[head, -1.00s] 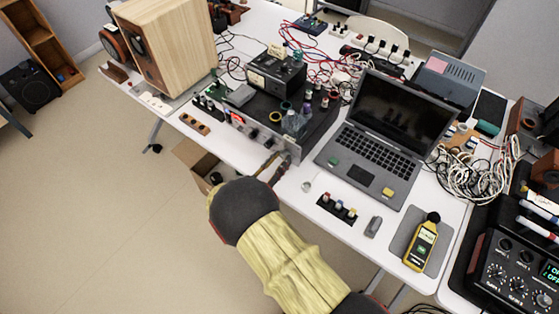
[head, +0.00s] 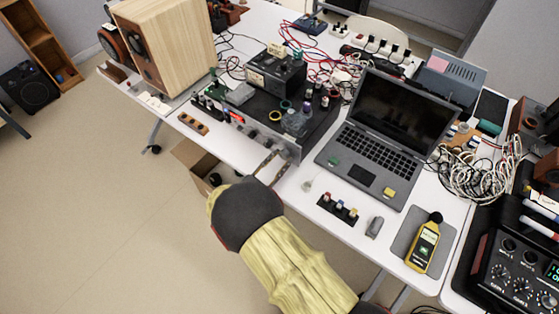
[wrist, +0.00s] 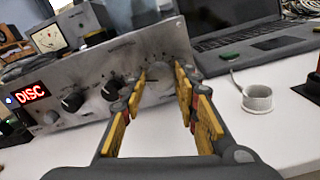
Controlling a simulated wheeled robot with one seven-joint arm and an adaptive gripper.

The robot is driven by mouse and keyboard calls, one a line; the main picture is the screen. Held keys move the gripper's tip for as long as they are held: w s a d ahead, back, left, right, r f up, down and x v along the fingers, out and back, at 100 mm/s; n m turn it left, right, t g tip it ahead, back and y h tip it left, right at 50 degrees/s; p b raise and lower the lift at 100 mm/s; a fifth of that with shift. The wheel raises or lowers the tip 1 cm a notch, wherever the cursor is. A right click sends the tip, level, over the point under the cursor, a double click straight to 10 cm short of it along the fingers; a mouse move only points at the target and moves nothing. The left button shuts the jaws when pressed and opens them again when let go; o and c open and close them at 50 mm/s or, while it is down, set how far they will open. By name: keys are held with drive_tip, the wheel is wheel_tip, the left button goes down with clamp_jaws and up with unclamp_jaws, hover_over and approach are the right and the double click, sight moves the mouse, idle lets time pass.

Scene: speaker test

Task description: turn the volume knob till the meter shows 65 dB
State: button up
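The amplifier (wrist: 85,65) has a silver front panel with a red DISC display, and several dark knobs. A large silver knob (wrist: 158,82) is at the panel's right end; I take it to be the volume knob. My gripper (head: 272,166) is at that end of the panel. In the wrist view its yellow-padded fingers are apart, one to either side of the silver knob, with a gap between them. Whether they touch the knob I cannot tell. The yellow sound meter (head: 424,244) lies on a grey mat (head: 401,246) at the right; its reading is too small to make out.
An open laptop (head: 384,135) stands right of the amplifier. A small white ring (wrist: 257,98) lies on the table near my gripper. A wooden speaker (head: 170,45) stands at the back left. Loose cables (head: 475,165) lie right of the laptop.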

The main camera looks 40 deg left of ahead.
drive_tip(key=o, duration=0.3)
wheel_tip(320, 180, up, 10)
drive_tip(key=shift+f, duration=0.1)
idle(0.6)
idle(0.4)
